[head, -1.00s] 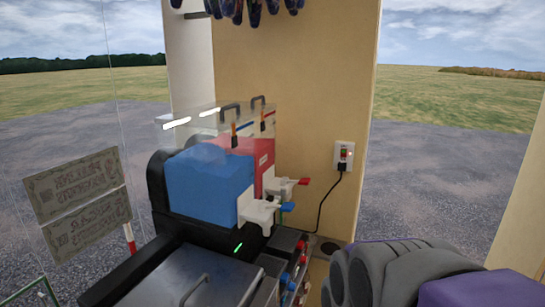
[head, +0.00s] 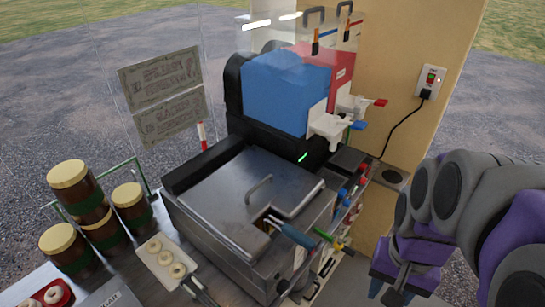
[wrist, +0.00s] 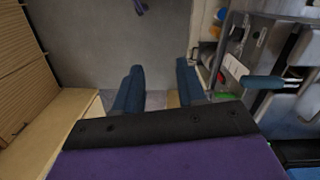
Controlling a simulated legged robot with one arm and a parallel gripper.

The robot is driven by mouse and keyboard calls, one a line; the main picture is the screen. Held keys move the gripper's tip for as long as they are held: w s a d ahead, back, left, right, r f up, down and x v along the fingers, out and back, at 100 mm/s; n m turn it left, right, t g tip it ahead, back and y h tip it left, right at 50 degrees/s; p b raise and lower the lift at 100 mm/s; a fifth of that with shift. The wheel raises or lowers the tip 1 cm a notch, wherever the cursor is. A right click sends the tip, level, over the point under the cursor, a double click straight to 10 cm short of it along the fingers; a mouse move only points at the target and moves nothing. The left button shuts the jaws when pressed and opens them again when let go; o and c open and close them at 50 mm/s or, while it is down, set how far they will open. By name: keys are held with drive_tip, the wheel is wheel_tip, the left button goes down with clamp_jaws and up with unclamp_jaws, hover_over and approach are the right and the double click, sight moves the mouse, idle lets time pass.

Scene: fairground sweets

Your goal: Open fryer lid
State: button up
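The fryer (head: 222,238) is a steel box in the head view. Its flat metal lid (head: 220,195) lies shut on top, with an arched handle (head: 258,187) near the middle of the lid. A blue basket handle (head: 292,234) sticks out from a notch in the lid's front edge; a blue handle also shows at the right in the wrist view (wrist: 262,82). My gripper (head: 390,290) is to the right of the fryer, pointing down, apart from the lid. In the wrist view its two blue fingers (wrist: 158,85) stand apart with nothing between them.
A slush machine with blue (head: 287,92) and red tanks stands behind the fryer. Brown jars (head: 78,190) and a tray of doughnuts (head: 165,258) are to the left. Bottles (head: 345,195) line the fryer's right side. A wall socket (head: 430,82) with a cable is behind my arm.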

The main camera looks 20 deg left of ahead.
drive_tip(key=w+a+r+m+t+p, duration=0.1)
drive_tip(key=w+a+r+p, duration=0.3)
drive_tip(key=w, duration=0.7)
wheel_tip(320, 180, up, 4)
drive_tip(key=m+y+p, duration=0.1)
drive_tip(key=y+p, duration=0.1)
drive_tip(key=p, duration=0.5)
hover_over(259, 183)
drive_tip(key=s+d, duration=0.1)
drive_tip(key=d, duration=0.2)
drive_tip(key=shift+t, duration=0.4)
drive_tip(key=a+f, duration=0.1)
drive_tip(key=f, duration=0.4)
drive_tip(key=f+p, duration=0.1)
drive_tip(key=f, duration=0.5)
drive_tip(key=w+a+f, duration=0.1)
drive_tip(key=f, duration=0.5)
drive_tip(key=shift+a, duration=0.3)
clamp_jaws()
